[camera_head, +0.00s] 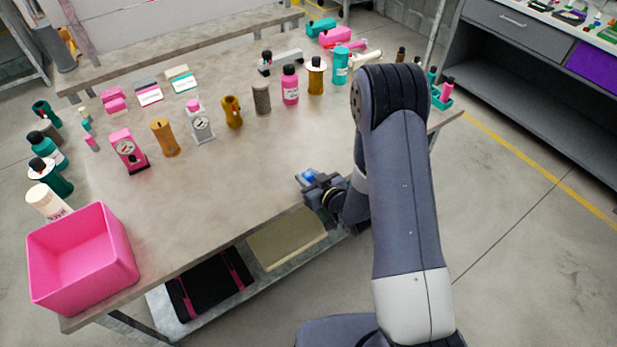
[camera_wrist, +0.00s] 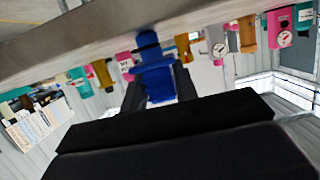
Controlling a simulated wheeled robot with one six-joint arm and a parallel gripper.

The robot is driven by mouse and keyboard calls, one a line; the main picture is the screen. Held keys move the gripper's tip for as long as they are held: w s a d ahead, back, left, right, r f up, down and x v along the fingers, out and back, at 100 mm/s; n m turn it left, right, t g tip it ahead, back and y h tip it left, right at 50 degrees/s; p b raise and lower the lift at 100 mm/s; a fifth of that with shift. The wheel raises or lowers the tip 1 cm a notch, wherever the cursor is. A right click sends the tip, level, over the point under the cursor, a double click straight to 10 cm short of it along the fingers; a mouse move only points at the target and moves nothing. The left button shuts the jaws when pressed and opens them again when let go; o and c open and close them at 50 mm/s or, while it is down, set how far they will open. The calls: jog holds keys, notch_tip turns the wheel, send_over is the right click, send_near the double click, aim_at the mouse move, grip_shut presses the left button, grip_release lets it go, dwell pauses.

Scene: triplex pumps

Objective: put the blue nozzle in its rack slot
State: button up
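The blue nozzle (camera_head: 309,176) is at the fingertips of my gripper (camera_head: 317,183), above the front part of the table. In the wrist view the blue nozzle (camera_wrist: 156,72) stands between the two dark fingers of my gripper (camera_wrist: 160,82), which are closed on its sides. A small teal holder (camera_head: 441,100) with a pink piece in it sits at the table's right end, partly behind my arm. I cannot tell whether it is the nozzle's rack, and no empty slot shows clearly.
A pink bin (camera_head: 82,258) stands at the table's front left corner. Bottles, gauges and pump parts form an arc along the back, including a pink bottle (camera_head: 290,85) and a pink gauge (camera_head: 128,151). The middle of the table (camera_head: 225,195) is clear.

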jog(key=o, duration=0.4)
jog(key=shift+r, duration=0.1)
